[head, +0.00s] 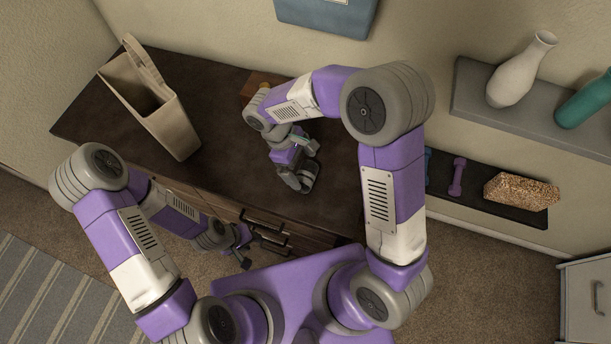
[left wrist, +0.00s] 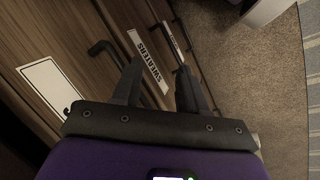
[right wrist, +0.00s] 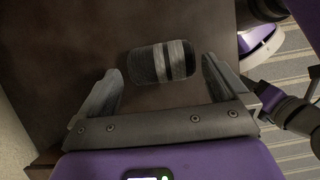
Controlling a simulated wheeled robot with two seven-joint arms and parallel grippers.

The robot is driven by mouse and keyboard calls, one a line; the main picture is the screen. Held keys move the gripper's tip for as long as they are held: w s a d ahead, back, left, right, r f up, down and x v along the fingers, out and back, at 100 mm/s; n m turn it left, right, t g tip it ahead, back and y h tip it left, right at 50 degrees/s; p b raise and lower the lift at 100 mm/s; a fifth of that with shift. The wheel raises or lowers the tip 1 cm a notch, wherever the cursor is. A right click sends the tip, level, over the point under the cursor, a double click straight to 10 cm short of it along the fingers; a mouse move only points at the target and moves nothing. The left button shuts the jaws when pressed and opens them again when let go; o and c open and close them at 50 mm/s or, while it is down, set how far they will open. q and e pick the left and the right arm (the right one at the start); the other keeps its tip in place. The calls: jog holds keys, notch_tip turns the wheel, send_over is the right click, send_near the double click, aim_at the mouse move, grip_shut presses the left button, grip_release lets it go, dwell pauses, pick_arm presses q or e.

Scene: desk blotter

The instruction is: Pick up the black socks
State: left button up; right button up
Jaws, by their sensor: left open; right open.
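The black socks (right wrist: 161,61), a dark rolled bundle with grey stripes, lie on the dark brown dresser top (right wrist: 190,20) in the right wrist view. My right gripper (right wrist: 162,76) is open, with the bundle lying between and just ahead of its fingertips, apart from both fingers. In the head view my right gripper (head: 298,180) is low over the dresser top, and I cannot clearly make out the socks there. My left gripper (left wrist: 159,70) is open and empty in front of the dresser drawers; it also shows in the head view (head: 246,250).
A tall beige bin (head: 165,115) stands on the dresser's left part. A brown block (head: 258,82) sits at the back, partly behind my right arm. A wall shelf (head: 475,95) with vases is at right.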

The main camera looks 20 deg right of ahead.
aim_at(304, 172)
jog(key=b+x, duration=0.1)
jog(key=x, duration=0.4)
jog(key=shift+w+a, duration=0.2)
jog(key=c, duration=0.7)
jog(key=shift+r, duration=0.1)
